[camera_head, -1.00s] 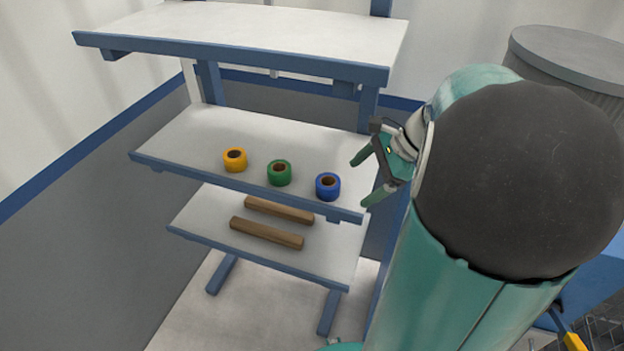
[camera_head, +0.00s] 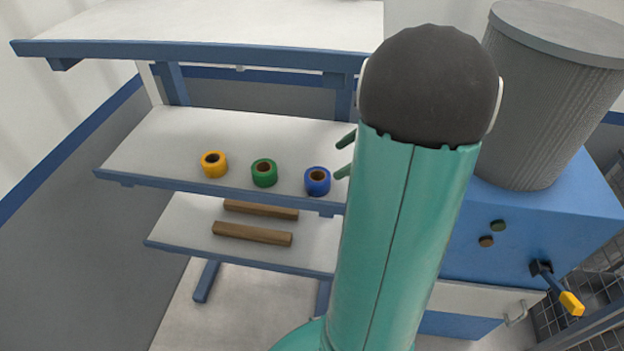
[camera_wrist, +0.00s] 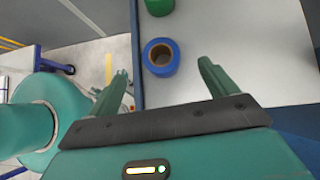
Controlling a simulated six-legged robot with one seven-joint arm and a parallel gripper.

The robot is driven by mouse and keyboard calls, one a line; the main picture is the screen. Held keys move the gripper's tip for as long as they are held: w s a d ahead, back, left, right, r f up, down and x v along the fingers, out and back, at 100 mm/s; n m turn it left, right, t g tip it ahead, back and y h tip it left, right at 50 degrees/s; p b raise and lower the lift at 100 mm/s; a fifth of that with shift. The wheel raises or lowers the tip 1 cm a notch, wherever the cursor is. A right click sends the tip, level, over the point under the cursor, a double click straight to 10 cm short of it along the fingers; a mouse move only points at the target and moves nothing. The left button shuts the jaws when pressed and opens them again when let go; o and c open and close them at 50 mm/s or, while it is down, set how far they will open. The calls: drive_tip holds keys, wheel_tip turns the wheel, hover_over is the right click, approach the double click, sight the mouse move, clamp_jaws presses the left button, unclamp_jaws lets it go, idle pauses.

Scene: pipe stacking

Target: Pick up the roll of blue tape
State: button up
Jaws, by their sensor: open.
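The roll of blue tape (camera_head: 317,181) sits upright on the middle shelf (camera_head: 150,150), near its front edge and right end. My gripper (camera_head: 345,154) is open and empty just right of the blue roll in the head view; my arm hides most of it. In the wrist view the blue roll (camera_wrist: 160,57) lies beyond the fingertips, a little left of the middle of the gap between them. The open fingers (camera_wrist: 163,75) are apart from the roll.
A green roll (camera_head: 264,172) and a yellow roll (camera_head: 213,164) stand left of the blue one. Two wooden bars (camera_head: 252,233) lie on the lower shelf. The top shelf (camera_head: 220,20) overhangs. A blue cabinet (camera_head: 540,225) with a grey bin (camera_head: 550,100) stands at right.

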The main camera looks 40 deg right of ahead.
sight(317, 175)
drive_tip(key=x, duration=0.6)
drive_tip(key=shift+s+a+f, duration=0.1)
drive_tip(key=shift+s+f, duration=0.05)
drive_tip(key=shift+s, duration=0.05)
drive_tip(key=shift+x, duration=2.7)
drive_tip(key=shift+w+f, duration=0.1)
drive_tip(key=c, duration=1.1)
drive_tip(key=shift+c, duration=0.2)
